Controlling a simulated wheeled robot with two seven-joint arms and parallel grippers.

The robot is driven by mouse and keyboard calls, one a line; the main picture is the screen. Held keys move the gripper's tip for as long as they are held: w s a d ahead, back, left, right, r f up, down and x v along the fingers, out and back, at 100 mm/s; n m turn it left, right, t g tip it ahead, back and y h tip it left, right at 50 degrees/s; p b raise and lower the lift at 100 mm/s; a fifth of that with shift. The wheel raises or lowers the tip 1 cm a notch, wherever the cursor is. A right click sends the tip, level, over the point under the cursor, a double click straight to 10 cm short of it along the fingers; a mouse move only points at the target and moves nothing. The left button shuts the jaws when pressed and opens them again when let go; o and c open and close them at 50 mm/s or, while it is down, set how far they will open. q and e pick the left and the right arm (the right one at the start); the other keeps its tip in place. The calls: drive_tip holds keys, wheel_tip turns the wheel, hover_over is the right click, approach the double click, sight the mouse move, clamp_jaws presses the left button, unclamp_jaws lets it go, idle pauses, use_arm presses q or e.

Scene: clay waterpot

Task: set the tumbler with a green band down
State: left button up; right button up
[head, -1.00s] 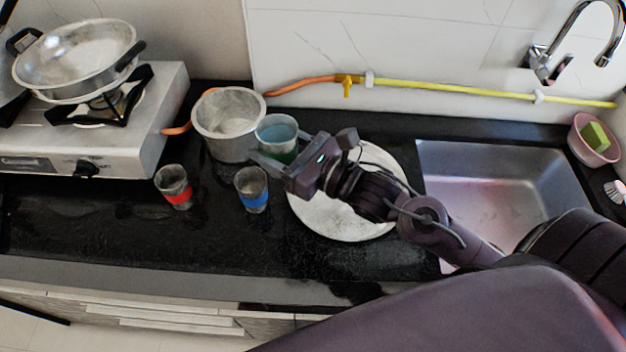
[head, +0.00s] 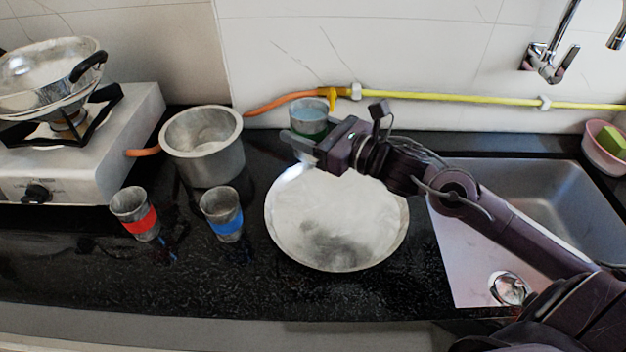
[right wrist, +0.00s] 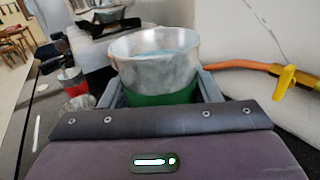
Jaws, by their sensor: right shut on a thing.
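The tumbler with a green band (head: 309,115) is at the back of the counter, behind the round metal plate, with bluish liquid inside. It also shows in the right wrist view (right wrist: 152,65), upright between the fingers. My right gripper (head: 303,140) is shut on it around the green band. I cannot tell whether its base touches the counter. The gripper hides part of its lower side. My left gripper is not in view.
A metal pot (head: 203,150) stands left of the tumbler. Tumblers with a red band (head: 139,220) and a blue band (head: 226,222) stand in front. The round plate (head: 335,225) lies below my arm. A sink (head: 540,195) is at right, a stove (head: 75,150) at left.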

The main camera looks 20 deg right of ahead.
wheel_tip(320, 180, down, 9)
drive_tip(key=shift+a+r, duration=0.1)
drive_tip(key=shift+r, duration=0.05)
drive_tip(key=f, duration=0.3)
drive_tip(key=shift+s+f, duration=0.2)
drive_tip(key=shift+f, duration=0.15)
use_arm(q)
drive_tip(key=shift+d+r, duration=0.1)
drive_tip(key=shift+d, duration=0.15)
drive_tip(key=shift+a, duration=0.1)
use_arm(e)
drive_tip(key=shift+f, duration=0.15)
drive_tip(key=o, duration=0.6)
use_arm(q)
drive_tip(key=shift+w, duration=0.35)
use_arm(e)
drive_tip(key=o, duration=0.4)
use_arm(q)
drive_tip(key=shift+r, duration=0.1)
